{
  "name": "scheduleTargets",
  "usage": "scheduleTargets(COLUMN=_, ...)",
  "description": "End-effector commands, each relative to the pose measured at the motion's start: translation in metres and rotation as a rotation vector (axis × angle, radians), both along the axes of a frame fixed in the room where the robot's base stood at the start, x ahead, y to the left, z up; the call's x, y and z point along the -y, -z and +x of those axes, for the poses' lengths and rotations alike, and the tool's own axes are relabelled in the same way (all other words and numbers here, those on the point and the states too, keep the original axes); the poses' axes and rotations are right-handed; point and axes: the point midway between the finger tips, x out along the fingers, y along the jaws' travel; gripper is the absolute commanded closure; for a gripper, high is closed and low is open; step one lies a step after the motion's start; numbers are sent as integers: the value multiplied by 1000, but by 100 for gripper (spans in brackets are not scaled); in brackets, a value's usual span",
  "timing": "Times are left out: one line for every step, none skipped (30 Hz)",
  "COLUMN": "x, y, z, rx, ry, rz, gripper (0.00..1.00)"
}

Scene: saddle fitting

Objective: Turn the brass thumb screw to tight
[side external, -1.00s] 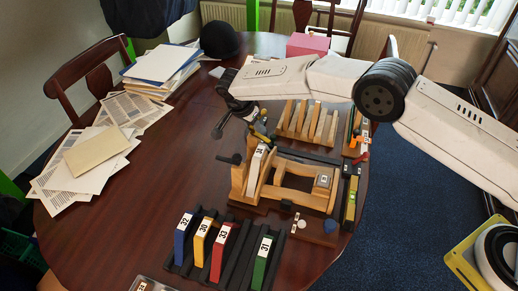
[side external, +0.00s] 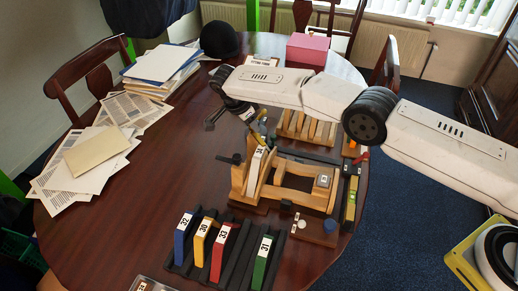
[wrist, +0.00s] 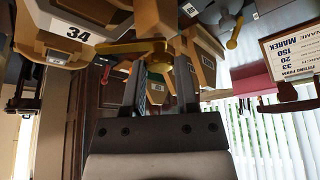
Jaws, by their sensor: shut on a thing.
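In the wrist view the brass thumb screw (wrist: 150,47) sits at the tips of my gripper (wrist: 160,62). The two dark fingers reach up to it and are shut on it. The screw is beside a pale plate (wrist: 75,33) marked 34. In the side view my gripper (side external: 259,136) comes down from the upper left onto the top of the wooden fixture (side external: 285,195), where the 34 plate (side external: 257,163) stands upright. The fingertips and the screw are too small and partly covered there to make out.
Blue, yellow, red and green numbered blocks (side external: 222,245) stand in a black rack in front. A wooden slotted rack (side external: 303,127) is behind the fixture. A spirit level (side external: 350,205) lies to the right. Papers (side external: 90,165) cover the table's left; its middle left is clear.

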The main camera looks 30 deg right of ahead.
Motion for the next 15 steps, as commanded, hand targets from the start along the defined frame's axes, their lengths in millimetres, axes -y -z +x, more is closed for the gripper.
scheduleTargets(x=0, y=1, z=-1, rx=-3, ry=1, rz=1, gripper=100)
scheduleTargets(x=0, y=1, z=-1, rx=-3, ry=1, rz=1, gripper=100)
scheduleTargets(x=0, y=1, z=-1, rx=-4, ry=2, rz=1, gripper=100)
scheduleTargets(x=0, y=1, z=-1, rx=-4, ry=2, rz=1, gripper=100)
scheduleTargets(x=0, y=1, z=-1, rx=-4, ry=2, rz=1, gripper=100)
scheduleTargets(x=0, y=1, z=-1, rx=-4, ry=1, rz=1, gripper=100)
scheduleTargets(x=0, y=1, z=-1, rx=-4, ry=1, rz=1, gripper=100)
scheduleTargets(x=0, y=1, z=-1, rx=-4, ry=1, rz=1, gripper=100)
scheduleTargets(x=0, y=1, z=-1, rx=-4, ry=1, rz=1, gripper=100)
scheduleTargets(x=0, y=1, z=-1, rx=-3, ry=0, rz=0, gripper=56)
scheduleTargets(x=0, y=1, z=-1, rx=-3, ry=0, rz=0, gripper=47)
scheduleTargets(x=0, y=1, z=-1, rx=-3, ry=0, rz=0, gripper=34)
scheduleTargets(x=0, y=1, z=-1, rx=-3, ry=0, rz=0, gripper=28)
scheduleTargets(x=0, y=1, z=-1, rx=-3, ry=0, rz=0, gripper=28)
scheduleTargets(x=0, y=1, z=-1, rx=-2, ry=0, rz=0, gripper=28)
